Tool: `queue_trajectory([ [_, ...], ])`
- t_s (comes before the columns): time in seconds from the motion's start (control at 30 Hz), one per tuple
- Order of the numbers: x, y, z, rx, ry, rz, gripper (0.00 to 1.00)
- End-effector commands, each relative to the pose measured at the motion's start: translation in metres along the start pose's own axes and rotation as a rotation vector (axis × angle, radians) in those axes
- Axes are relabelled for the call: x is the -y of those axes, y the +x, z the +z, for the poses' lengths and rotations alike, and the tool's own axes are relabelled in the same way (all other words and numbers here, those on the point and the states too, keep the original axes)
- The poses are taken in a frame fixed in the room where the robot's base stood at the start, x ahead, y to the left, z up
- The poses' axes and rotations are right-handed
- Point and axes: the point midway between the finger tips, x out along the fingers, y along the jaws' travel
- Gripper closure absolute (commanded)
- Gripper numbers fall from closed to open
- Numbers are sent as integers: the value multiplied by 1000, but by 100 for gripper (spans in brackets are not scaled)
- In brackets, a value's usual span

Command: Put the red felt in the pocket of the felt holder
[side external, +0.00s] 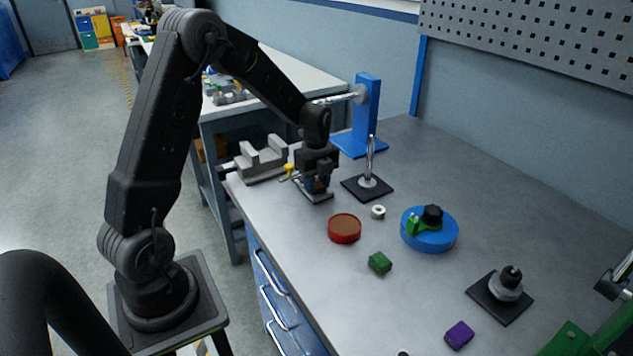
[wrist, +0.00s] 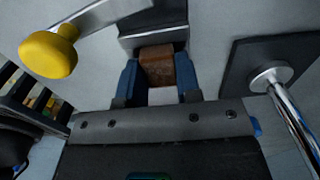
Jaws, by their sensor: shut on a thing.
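My gripper (side external: 316,187) points down at the far left of the bench, over a low grey base. In the wrist view, its two blue fingers (wrist: 158,78) are shut on a reddish-brown block, the red felt (wrist: 158,66). A grey part (wrist: 152,38) with a raised edge stands right behind the felt; it seems to belong to the felt holder, whose grey base (side external: 320,198) shows under my gripper. A yellow knob (wrist: 48,53) on a grey bar is left of the fingers. The felt is hidden in the side view, and I cannot tell whether it is inside the pocket.
A chrome post on a black plate (side external: 367,187) stands close right of my gripper. A grey block fixture (side external: 260,160) is to the left, and a blue stand (side external: 367,110) behind. A red round tin (side external: 344,229), white ring (side external: 378,212) and green block (side external: 380,262) lie nearer.

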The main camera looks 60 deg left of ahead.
Motion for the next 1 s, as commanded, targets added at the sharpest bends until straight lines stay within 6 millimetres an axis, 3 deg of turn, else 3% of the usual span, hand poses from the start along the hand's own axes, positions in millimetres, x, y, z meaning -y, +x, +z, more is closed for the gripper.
queue_trajectory([
  [0.67,-2,15,0,-1,0,5,87],
  [0.7,-2,15,0,-2,0,6,67],
  [0.93,-3,16,1,1,1,7,45],
  [1.0,-3,16,1,1,1,7,43],
])
